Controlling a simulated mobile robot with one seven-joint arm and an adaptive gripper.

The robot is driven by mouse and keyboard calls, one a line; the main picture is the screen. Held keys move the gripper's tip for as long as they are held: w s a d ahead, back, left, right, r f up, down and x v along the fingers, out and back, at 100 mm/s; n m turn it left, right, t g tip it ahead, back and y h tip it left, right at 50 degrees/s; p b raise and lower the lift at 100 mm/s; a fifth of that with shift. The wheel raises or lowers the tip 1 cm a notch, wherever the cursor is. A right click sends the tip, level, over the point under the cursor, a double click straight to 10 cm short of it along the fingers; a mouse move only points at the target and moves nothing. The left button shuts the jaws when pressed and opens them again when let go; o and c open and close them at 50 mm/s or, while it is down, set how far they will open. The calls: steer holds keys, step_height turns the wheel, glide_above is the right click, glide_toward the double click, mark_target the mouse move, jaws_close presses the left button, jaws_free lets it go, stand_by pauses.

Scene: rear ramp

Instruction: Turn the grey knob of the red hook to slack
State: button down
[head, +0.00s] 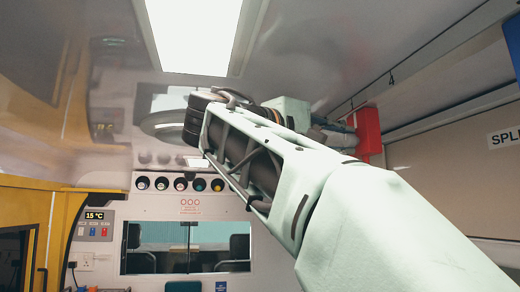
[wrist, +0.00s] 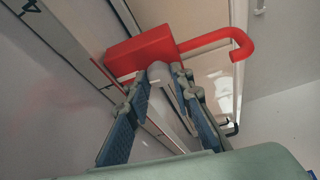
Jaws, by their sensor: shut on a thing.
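The red hook (wrist: 147,48) is in the upper middle of the wrist view, a block with a curved arm reaching right. Its grey knob (wrist: 158,70) is a pale rounded piece just below the block. My gripper (wrist: 159,78) has one finger on each side of the knob and is shut on it. In the head view the red hook (head: 368,130) is right of centre, beside the rail high on the wall. My gripper (head: 335,132) is at its left there, partly hidden by my arm. The knob cannot be made out in the head view.
A ceiling light (head: 195,35) is overhead. A rail marked 4 (head: 391,78) runs along the upper right. A wall panel (head: 450,150) lies below it. A window (head: 190,248) and a yellow cabinet (head: 30,215) are farther back. Open space lies below my arm.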

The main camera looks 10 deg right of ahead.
stand_by(0.4)
steer(key=c, duration=1.7)
jaws_free()
steer(key=v, duration=1.2)
steer(key=shift+r, duration=0.1)
